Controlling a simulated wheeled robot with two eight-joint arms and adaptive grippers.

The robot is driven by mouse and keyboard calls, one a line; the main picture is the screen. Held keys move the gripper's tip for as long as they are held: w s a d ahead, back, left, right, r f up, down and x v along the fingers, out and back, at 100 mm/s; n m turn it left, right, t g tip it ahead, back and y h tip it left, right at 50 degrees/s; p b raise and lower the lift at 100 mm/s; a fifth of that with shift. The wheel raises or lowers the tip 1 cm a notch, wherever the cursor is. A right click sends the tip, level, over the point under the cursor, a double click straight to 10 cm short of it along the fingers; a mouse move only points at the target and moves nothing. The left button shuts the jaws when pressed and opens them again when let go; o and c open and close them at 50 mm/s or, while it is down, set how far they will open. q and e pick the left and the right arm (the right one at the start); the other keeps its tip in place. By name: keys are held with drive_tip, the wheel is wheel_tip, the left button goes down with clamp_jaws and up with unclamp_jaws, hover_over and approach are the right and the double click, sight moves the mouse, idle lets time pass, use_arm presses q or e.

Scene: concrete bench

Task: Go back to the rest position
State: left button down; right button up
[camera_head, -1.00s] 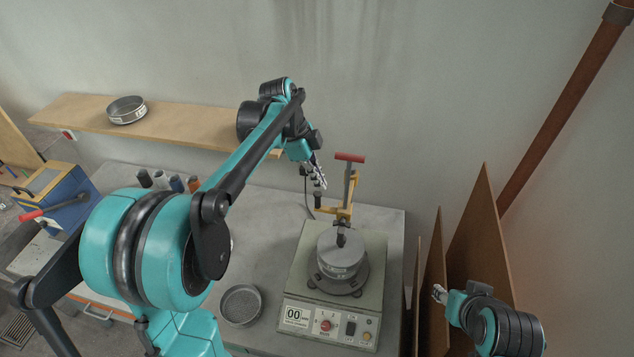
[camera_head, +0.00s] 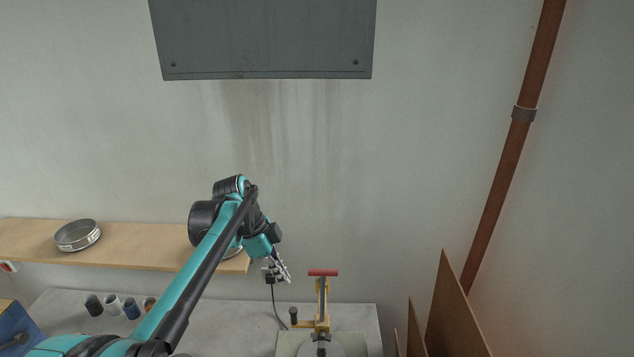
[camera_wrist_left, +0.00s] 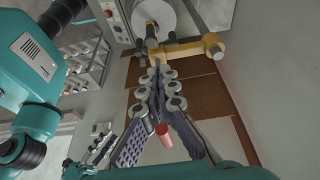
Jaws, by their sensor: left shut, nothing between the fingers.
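My left gripper (camera_head: 285,274) is in the head view, shut and empty, above the back of the bench. It is just left of a yellow clamp (camera_head: 312,324) with a red T-handle (camera_head: 323,273), seemingly apart from it. In the left wrist view the fingers (camera_wrist_left: 158,78) point towards the clamp's yellow frame (camera_wrist_left: 180,47), and a red piece shows between the finger linkages. My right gripper is outside the head view.
A wooden shelf (camera_head: 130,257) on the wall holds a round sieve (camera_head: 78,235) and passes behind my left arm. Several small cups (camera_head: 113,304) stand on the bench (camera_head: 230,318). Brown boards (camera_head: 449,310) lean at the right. A grey panel (camera_head: 262,40) hangs above.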

use_arm(q)
drive_tip(key=s+a+f+n+t+y+b, duration=0.1)
drive_tip(key=s+f+n+b, duration=0.4)
drive_tip(key=f+b, duration=0.5)
drive_tip(key=s+a+f+n+t+y+b, duration=0.1)
drive_tip(key=s+f+n+t+b, duration=0.2)
drive_tip(key=f, duration=1.2)
drive_tip(key=s+a+f+n+t+y+b, duration=0.2)
drive_tip(key=s+f+n+b, duration=0.7)
drive_tip(key=b, duration=0.9)
drive_tip(key=s+f, duration=0.3)
drive_tip(key=s, duration=0.1)
drive_tip(key=shift+f+t, duration=0.3)
drive_tip(key=shift+t, duration=0.1)
